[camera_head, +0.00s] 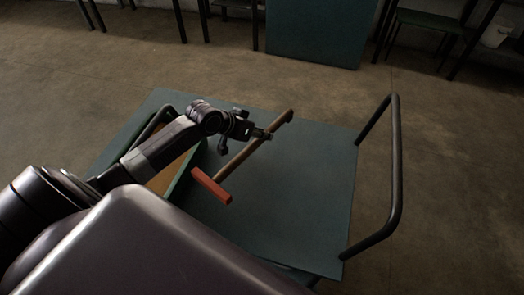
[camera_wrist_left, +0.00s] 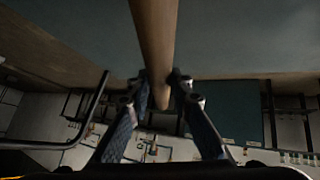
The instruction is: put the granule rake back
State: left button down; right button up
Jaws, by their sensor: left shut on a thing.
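The granule rake (camera_head: 240,157) has a brown wooden handle and a red-orange crossbar at its near end. My left gripper (camera_head: 264,134) is shut on the handle, nearer its far end. In the left wrist view the handle (camera_wrist_left: 155,35) runs between the two fingers of the gripper (camera_wrist_left: 159,80). The rake is over the blue-green cart top (camera_head: 300,205); I cannot tell how high it is above it. My right gripper is not in view.
A green-rimmed tray (camera_head: 187,171) with a tan inside stands left on the cart, partly hidden by my arm. A dark tubular handle (camera_head: 396,165) rises at the cart's right edge. The cart top's right part is clear. Benches and a blue-green panel (camera_head: 318,30) stand at the back.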

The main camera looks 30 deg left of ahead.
pick_arm(q)
notch_tip(320, 180, down, 5)
jog(key=shift+f, duration=0.15)
notch_tip(320, 180, down, 4)
jog(key=shift+b, duration=0.4)
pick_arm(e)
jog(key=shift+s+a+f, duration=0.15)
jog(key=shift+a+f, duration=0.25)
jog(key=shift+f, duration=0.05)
pick_arm(q)
jog(key=c, duration=1.7)
grip_release()
jog(key=shift+f, duration=0.1)
jog(key=shift+c, duration=0.2)
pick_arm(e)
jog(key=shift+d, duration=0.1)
pick_arm(q)
jog(key=shift+s+a+r, duration=0.2)
jog(key=shift+s+r, duration=0.15)
jog(key=shift+r, duration=0.1)
jog(key=p+v, duration=0.1)
jog(key=v, duration=1)
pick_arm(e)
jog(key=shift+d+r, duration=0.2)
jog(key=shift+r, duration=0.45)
